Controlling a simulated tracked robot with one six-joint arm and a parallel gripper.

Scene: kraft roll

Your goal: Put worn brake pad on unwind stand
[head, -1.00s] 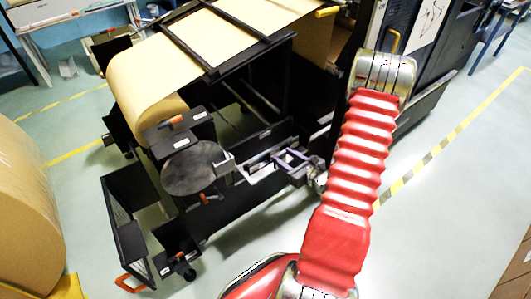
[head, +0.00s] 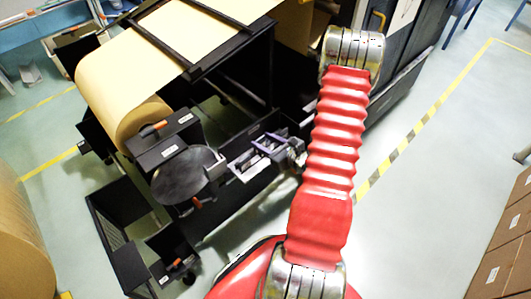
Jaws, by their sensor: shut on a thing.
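The black unwind stand (head: 208,70) fills the upper left of the head view and carries the big kraft roll (head: 118,100). On its near side is a dark round disc (head: 180,178), with black blocks with orange handles around it. My gripper (head: 218,170) reaches in from the right, its end at the disc's right edge. It is shut on a small grey piece, taken as the worn brake pad (head: 214,167). Pad and fingertips are hard to tell apart. I cannot tell whether the pad touches the disc or is just above it.
A black open frame (head: 122,240) stands in front of the unwind stand, at lower left. Another kraft roll (head: 22,250) is at the left edge. Cardboard boxes (head: 500,245) stand at the right edge. The floor right of my arm is clear, crossed by a yellow-black line (head: 420,130).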

